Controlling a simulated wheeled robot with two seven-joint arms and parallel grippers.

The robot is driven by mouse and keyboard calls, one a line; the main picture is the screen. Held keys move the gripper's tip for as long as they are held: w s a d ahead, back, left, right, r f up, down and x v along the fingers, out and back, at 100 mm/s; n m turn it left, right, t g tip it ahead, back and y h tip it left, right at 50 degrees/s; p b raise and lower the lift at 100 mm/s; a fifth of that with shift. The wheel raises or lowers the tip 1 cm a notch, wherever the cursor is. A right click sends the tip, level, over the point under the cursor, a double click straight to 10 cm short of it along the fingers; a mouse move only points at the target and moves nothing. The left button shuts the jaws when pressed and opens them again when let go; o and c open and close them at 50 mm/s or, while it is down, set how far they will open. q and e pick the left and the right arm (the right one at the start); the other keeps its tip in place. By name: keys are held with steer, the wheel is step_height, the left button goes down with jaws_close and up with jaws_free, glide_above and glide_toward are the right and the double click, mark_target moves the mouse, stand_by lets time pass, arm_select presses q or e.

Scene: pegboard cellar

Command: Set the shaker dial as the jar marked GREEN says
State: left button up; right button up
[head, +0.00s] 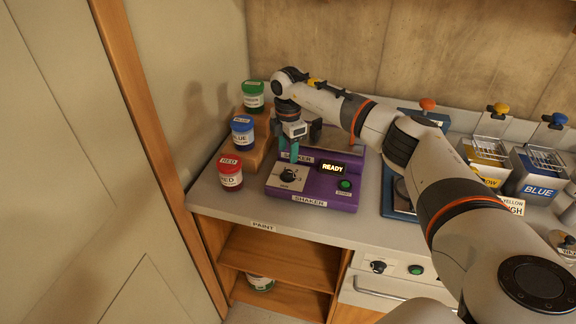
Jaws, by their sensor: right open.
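The purple shaker (326,199) sits on the counter, with a lit display reading READY (332,168). Its black dial (289,175) is on a pale plate at the shaker's left front; the plate's markings and the dial's setting are too small to read. My right gripper (289,153) points down with teal fingers just above and behind the dial, open and apparently empty. The green-lidded jar (253,97) stands at the back of the wooden steps; its label is too small to read surely. My left gripper is not in view.
A blue jar (242,131) and a red jar (231,175) stand before the green-lidded one. A green button (345,184) is at the shaker's right. Another jar (261,282) lies on the shelf below. Wire baskets and a blue bin (540,187) stand at right, beyond my right arm.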

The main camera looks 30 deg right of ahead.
steer(key=shift+r+b, duration=0.45)
steer(key=shift+r, duration=1.9)
